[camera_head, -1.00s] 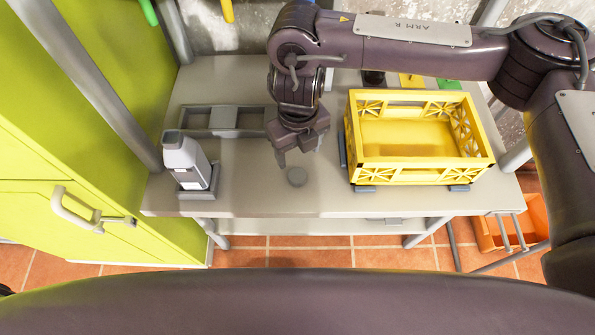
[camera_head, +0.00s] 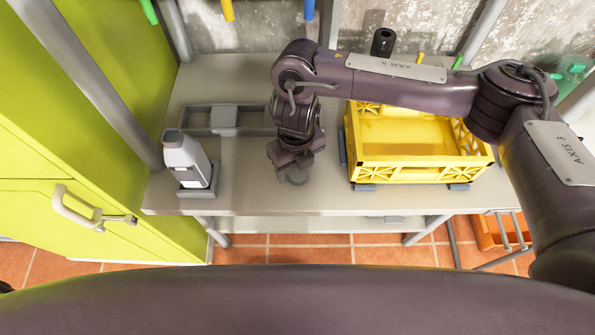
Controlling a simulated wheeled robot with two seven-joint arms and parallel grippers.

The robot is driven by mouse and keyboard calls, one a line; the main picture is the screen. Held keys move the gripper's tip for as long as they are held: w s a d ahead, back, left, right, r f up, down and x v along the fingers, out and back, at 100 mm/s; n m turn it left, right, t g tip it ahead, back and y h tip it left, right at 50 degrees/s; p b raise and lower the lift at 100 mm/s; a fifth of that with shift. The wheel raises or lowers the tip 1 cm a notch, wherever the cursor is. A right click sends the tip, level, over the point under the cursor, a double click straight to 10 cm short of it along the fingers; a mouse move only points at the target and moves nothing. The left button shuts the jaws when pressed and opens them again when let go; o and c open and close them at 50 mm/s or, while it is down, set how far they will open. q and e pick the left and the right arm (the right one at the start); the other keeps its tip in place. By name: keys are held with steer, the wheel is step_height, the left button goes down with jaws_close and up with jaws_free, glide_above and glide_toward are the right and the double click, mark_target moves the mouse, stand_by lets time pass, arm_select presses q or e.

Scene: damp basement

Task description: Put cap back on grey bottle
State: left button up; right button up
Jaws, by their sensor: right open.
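The grey bottle (camera_head: 186,158) stands upright in a small grey holder (camera_head: 207,190) at the left of the table, with a dark top and a white label. The round grey cap (camera_head: 297,176) lies on the table near its middle. My right gripper (camera_head: 291,172) points down right over the cap, its fingers open on either side of it. They partly hide the cap, and I cannot tell whether they touch it. The cap is to the right of the bottle. My left gripper is not in view.
A yellow crate (camera_head: 405,176) stands on the table (camera_head: 250,200) to the right of my right gripper. A grey tray (camera_head: 224,118) lies behind the bottle. A green cabinet (camera_head: 30,215) borders the left side. The table front between bottle and crate is clear.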

steer(key=shift+f, duration=0.85)
steer(key=c, duration=1)
